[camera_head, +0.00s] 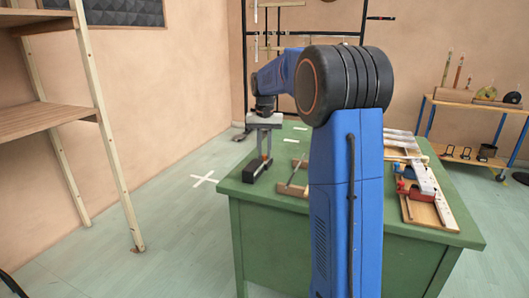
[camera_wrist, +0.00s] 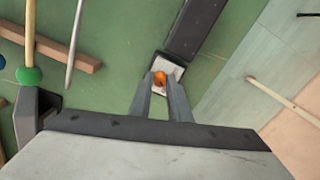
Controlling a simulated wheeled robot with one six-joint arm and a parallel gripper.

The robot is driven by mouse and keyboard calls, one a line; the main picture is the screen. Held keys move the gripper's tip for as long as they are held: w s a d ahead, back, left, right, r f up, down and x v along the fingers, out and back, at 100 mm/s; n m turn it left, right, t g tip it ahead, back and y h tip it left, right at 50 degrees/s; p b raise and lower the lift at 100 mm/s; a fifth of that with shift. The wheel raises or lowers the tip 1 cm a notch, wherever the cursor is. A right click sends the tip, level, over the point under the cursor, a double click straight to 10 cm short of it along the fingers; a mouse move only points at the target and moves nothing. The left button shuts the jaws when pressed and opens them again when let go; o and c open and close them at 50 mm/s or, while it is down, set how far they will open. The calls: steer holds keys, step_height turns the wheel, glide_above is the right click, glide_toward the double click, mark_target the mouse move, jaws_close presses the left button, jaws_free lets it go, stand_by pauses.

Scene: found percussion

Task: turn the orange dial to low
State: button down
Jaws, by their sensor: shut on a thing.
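The orange dial (camera_wrist: 160,78) shows in the wrist view on a pale plate (camera_wrist: 172,68) at the near end of a long black box (camera_wrist: 200,25). My gripper (camera_wrist: 162,88) points at it, with its two fingertips closed in on either side of the dial. In the head view my gripper (camera_head: 265,150) hangs down over the black box (camera_head: 257,170) near the left edge of the green table (camera_head: 255,196). The dial itself is too small to make out there. Its setting and any marks around it cannot be read.
A wooden rack with sticks (camera_head: 293,184) lies just right of the black box. A green-headed mallet (camera_wrist: 29,74) shows at the left of the wrist view. My blue arm hides the middle of the table.

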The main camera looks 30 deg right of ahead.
steer(key=n, duration=1.1)
steer(key=shift+n, duration=1.9)
steer(key=c, duration=1.6)
jaws_free()
steer(key=shift+c, duration=0.2)
step_height(320, 180, up, 17)
steer(key=shift+r, duration=0.2)
